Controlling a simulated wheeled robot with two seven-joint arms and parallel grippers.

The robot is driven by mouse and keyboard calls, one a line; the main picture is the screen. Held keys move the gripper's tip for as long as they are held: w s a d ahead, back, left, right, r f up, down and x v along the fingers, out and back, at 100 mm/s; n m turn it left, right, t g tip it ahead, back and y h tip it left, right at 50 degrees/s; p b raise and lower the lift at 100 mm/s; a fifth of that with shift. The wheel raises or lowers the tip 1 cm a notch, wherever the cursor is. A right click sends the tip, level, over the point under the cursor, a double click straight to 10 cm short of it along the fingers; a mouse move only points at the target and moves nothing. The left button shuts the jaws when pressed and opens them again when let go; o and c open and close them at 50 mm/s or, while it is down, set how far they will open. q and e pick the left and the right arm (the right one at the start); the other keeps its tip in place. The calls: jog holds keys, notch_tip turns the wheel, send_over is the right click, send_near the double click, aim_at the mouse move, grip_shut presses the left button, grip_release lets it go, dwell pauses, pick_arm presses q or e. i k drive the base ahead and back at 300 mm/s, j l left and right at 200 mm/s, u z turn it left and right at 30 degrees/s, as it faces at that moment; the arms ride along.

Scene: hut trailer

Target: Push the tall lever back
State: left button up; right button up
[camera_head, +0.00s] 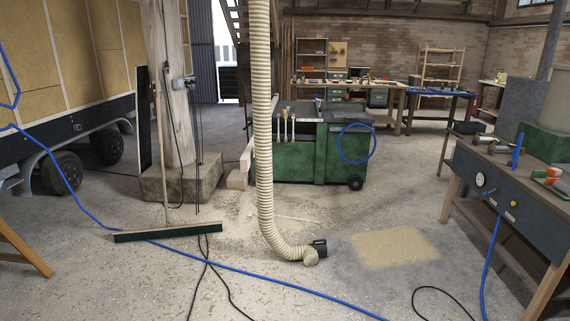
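No part of either gripper shows in the head view. I cannot tell for sure which thing is the tall lever. A slim blue upright piece (517,150) stands on the dark workbench (515,190) at the right. Several upright handles (285,128) stand side by side at the left end of the green machine (310,155) in the middle. They are small in the picture, and how they are fixed is not clear.
A ribbed beige hose (264,130) hangs down to the floor in front of the machine. A broom (168,233) leans by the wooden post (178,90). A blue hose (255,273) crosses the floor. A sawdust patch (393,247) lies on open floor.

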aim_at(243, 84)
jog(key=i+l+z, duration=0.3)
jog(key=i, duration=0.6)
jog(key=i+j+z, duration=0.1)
jog(key=i+z, duration=0.2)
jog(key=i, duration=0.6)
jog(key=i+l+z, duration=0.15)
jog(key=i+z, duration=0.15)
jog(key=i, duration=0.4)
jog(key=i+z, duration=0.35)
jog(key=i, duration=0.4)
jog(key=i+j+z, duration=0.3)
jog(key=i, duration=0.4)
jog(key=i+u, duration=0.35)
jog(key=i, duration=0.15)
jog(key=i+l+u, duration=0.1)
jog(key=i+u, duration=0.2)
jog(key=i, duration=0.25)
jog(key=i+l+u, duration=0.35)
jog(key=i, duration=0.15)
jog(key=i+l+u, duration=0.3)
jog(key=i, duration=0.15)
jog(key=i+j+u, duration=0.35)
jog(key=i+u, duration=0.65)
jog(key=i, duration=0.2)
jog(key=i+j, duration=0.1)
jog(key=i, duration=0.15)
